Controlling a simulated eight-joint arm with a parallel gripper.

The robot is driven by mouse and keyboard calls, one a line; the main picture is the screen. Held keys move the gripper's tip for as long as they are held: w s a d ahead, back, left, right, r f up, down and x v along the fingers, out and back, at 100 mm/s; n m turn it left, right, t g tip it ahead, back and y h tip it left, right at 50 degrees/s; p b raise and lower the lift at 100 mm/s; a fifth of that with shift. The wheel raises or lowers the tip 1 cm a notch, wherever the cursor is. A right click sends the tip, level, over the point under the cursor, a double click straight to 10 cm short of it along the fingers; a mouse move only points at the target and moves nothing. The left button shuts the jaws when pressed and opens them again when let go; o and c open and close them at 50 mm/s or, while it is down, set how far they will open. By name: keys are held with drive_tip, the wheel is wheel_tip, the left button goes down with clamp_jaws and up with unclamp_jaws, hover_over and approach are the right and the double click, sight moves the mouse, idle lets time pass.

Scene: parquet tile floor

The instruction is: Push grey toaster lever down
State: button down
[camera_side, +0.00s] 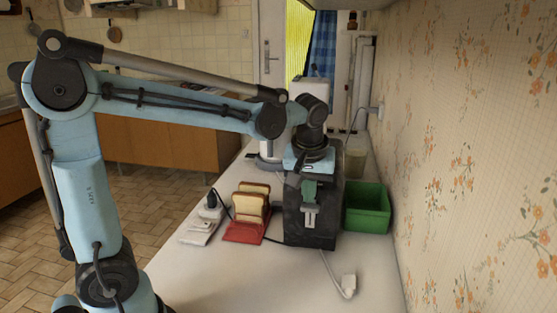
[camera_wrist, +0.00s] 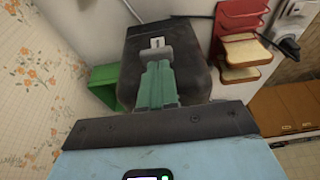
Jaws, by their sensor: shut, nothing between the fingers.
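The dark grey toaster (camera_side: 308,239) stands on the white counter, its front facing the side camera. It also shows in the wrist view (camera_wrist: 132,72). Its pale lever (camera_side: 309,218) sits on the front face and also shows in the wrist view (camera_wrist: 157,43). My gripper (camera_side: 309,202) is shut and empty, pointing down at the toaster's front. In the wrist view its green fingers (camera_wrist: 157,66) reach to the lever area. I cannot tell whether the fingertips touch the lever. The fingers hide part of the toaster's front.
A red rack (camera_side: 245,232) with bread slices (camera_side: 250,207) stands left of the toaster. A green bin (camera_side: 367,208) is close on its right, near the wall. A socket block with a black plug (camera_side: 211,206) lies farther left. The front counter is mostly clear, with a white plug (camera_side: 348,284).

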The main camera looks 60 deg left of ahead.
drive_tip(key=shift+f, duration=0.6)
wheel_tip(320, 180, down, 6)
idle(0.4)
drive_tip(key=shift+f, duration=0.1)
drive_tip(key=v, duration=1.4)
drive_tip(key=shift+w+a+r, duration=0.2)
drive_tip(key=shift+w+a, duration=0.15)
